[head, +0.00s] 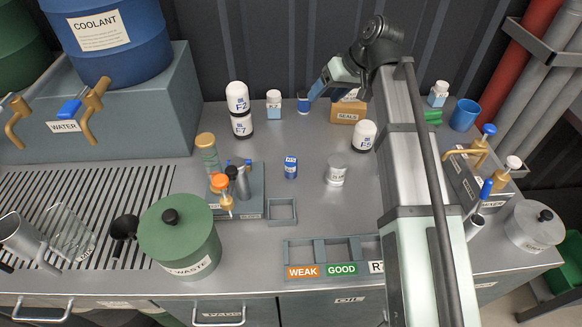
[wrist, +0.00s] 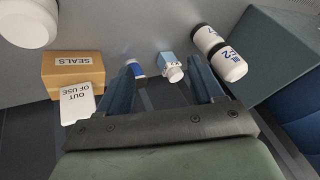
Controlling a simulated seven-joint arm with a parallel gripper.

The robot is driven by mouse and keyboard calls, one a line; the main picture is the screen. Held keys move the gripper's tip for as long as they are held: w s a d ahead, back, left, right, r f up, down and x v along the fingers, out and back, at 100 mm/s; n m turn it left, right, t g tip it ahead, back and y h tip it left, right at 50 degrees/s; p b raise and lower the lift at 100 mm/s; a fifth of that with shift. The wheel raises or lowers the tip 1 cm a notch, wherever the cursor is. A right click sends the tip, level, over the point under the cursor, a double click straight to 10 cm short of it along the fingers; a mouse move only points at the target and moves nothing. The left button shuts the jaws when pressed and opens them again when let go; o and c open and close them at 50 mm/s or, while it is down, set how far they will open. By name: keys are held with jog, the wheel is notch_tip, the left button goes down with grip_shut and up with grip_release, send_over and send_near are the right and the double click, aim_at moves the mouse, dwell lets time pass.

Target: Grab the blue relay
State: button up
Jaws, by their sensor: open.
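A small blue block with a white label (head: 291,167) stands upright on the middle of the grey bench; it looks like a relay. A second small blue-and-white piece (head: 303,102) stands at the back of the bench, and I cannot tell for sure which of the two is the relay. My gripper (head: 312,95) is open, low at the back of the bench, just right of that back piece. In the wrist view, the back piece (wrist: 135,68) shows ahead of my open jaws (wrist: 165,82), nearer the left finger. Nothing is held.
A light-blue bottle with a white cap (head: 273,104) stands left of the back piece. White canisters (head: 242,124) stand further left. A SEALS box (head: 348,111) is to the right of my gripper. A labelled sorting tray (head: 321,271) lies at the front. Bench space around the middle block is clear.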

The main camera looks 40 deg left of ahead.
aim_at(290, 160)
jog(key=s+f+n+t+h, duration=0.25)
jog(key=s+h, duration=0.35)
jog(key=s, duration=0.8)
jog(key=shift+g, duration=0.45)
jog(key=shift+w+a+f, duration=0.1)
jog(key=shift+w+f, duration=0.05)
jog(key=shift+f, duration=6.6)
jog(key=shift+c, duration=0.5)
jog(key=c, duration=1)
